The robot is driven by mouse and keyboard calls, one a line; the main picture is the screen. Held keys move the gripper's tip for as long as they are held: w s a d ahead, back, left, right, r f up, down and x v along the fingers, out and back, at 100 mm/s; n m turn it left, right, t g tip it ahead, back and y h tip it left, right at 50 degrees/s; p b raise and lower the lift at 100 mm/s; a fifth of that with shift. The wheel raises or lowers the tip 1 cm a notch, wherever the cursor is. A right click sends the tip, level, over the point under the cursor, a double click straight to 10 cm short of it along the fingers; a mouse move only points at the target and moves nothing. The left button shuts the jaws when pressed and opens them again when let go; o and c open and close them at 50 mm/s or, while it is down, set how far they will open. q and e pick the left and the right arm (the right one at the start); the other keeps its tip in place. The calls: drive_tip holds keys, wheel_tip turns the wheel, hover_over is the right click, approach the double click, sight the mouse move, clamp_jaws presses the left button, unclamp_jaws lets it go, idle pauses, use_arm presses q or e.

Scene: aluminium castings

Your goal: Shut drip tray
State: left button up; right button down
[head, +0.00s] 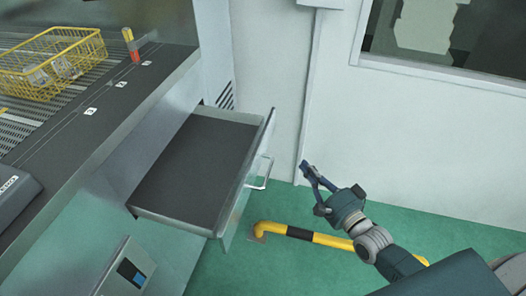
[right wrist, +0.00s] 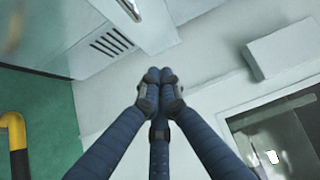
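The drip tray (head: 195,165) is a wide grey drawer with a dark flat inside, pulled out from the machine's side. Its upright front panel (head: 247,180) carries a silver bar handle (head: 263,175). My right gripper (head: 305,167) is to the right of the handle, apart from it, in front of the panel. In the right wrist view its dark blue fingers (right wrist: 160,76) meet at the tips with nothing visible between them. Part of the handle (right wrist: 131,9) shows at the top of that view. My left gripper is not in view.
A yellow wire basket (head: 55,62) and an orange-and-yellow marker (head: 131,45) stand on the machine top. A yellow-and-black floor rail (head: 300,234) runs low below my right gripper. A pale wall with a window (head: 445,40) lies behind. Green floor shows around the tray.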

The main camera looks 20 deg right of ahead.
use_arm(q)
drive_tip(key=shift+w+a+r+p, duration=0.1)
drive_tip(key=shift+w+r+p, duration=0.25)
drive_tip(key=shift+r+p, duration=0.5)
use_arm(e)
drive_tip(key=shift+w+a+r, duration=0.1)
drive_tip(key=shift+w+a, duration=0.8)
drive_tip(key=shift+w, duration=1.1)
drive_tip(key=shift+w+a+r, duration=0.1)
drive_tip(key=shift+w+a, duration=0.75)
drive_tip(key=shift+w, duration=1.2)
drive_tip(key=shift+w+a, duration=0.9)
drive_tip(key=shift+w, duration=1.1)
drive_tip(key=shift+a+r, duration=0.1)
